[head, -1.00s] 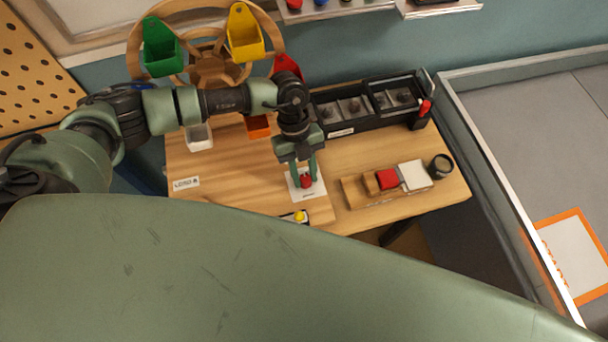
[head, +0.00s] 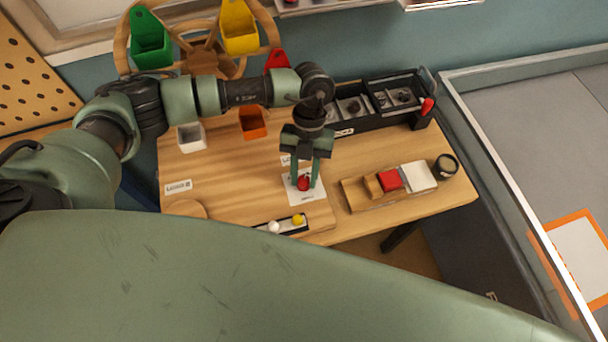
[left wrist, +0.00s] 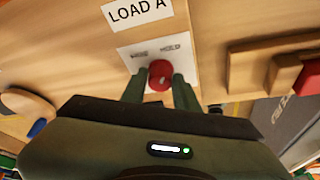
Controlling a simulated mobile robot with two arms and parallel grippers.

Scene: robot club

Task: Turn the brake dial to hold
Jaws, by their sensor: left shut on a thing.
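The brake dial (head: 304,183) is a small red knob on a white label plate (head: 291,195) on the wooden table. In the left wrist view the red dial (left wrist: 160,71) shows a pale mark on its face. Two words are printed on the plate above it; the right one looks like "HOLD", the left one is blurred. My left gripper (head: 308,182) points down and is shut on the dial, one finger on each side. Its fingers also flank the dial in the left wrist view (left wrist: 159,82). My right gripper is not in view.
A "LOAD A" label (left wrist: 138,12) lies near the plate. A strip with a white and a yellow ball (head: 298,219) is at the front edge. A wooden block with red and white pieces (head: 358,195) stands right. A black divided tray (head: 365,128) and a wheel with coloured bins (head: 238,30) are behind.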

